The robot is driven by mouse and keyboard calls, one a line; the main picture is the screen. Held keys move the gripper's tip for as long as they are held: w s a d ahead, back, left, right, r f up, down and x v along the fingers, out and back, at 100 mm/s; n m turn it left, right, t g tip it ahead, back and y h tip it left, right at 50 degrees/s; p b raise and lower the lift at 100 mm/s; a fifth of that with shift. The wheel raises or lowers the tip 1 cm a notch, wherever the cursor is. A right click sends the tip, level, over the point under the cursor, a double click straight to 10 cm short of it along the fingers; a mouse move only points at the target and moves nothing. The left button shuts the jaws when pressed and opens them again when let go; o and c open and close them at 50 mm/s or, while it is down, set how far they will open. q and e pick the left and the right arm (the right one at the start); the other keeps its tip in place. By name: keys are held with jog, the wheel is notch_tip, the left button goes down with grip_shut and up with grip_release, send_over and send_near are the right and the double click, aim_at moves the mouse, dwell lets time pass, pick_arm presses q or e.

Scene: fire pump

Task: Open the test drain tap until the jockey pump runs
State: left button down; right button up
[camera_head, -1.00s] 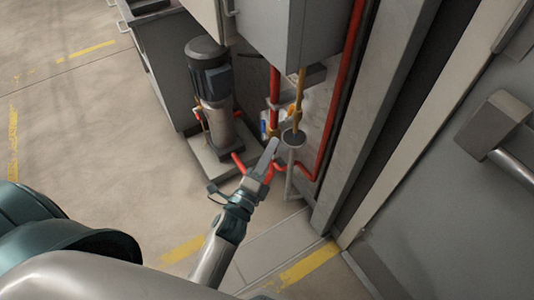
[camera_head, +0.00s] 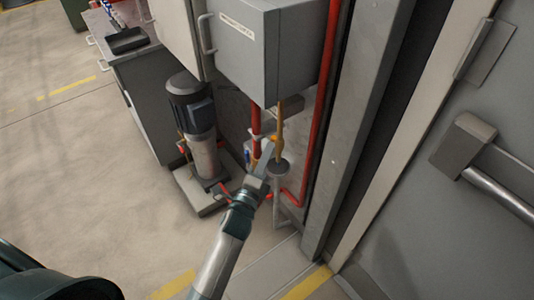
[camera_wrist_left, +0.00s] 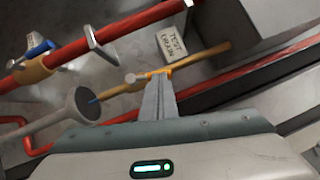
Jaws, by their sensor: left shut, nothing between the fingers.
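The test drain is a brass pipe (camera_head: 280,113) coming down under a grey box, with an orange tap handle (camera_wrist_left: 158,72) on it. A "TEST DRAIN" label (camera_wrist_left: 173,43) is on the wall behind it. A grey funnel (camera_head: 279,168) stands below the outlet; it also shows in the left wrist view (camera_wrist_left: 82,104). My left gripper (camera_head: 267,148) is shut and empty. Its fingertips are at the orange handle in the left wrist view; whether they touch cannot be told. The pump (camera_head: 193,118), dark on top with a steel body, stands at left. My right gripper is not in view.
A red pipe (camera_head: 323,95) runs down the wall and bends near the funnel. A blue-handled valve (camera_wrist_left: 40,50) sits by another red pipe. The grey box (camera_head: 265,50) hangs above the tap. A door with a bar (camera_head: 495,190) is at right. Floor at left is clear.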

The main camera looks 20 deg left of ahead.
pick_arm(q)
jog(key=n+g+p, duration=0.1)
jog(key=p, duration=0.2)
jog(key=a+r+n+p, duration=0.1)
jog(key=n+p, duration=0.1)
jog(key=p, duration=0.2)
jog(key=shift+w+g, duration=0.4)
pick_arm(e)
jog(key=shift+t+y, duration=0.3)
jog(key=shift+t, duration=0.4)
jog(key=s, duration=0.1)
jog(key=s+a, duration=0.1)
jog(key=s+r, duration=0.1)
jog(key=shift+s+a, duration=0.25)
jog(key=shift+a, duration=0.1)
pick_arm(q)
jog(key=shift+s+a, duration=0.1)
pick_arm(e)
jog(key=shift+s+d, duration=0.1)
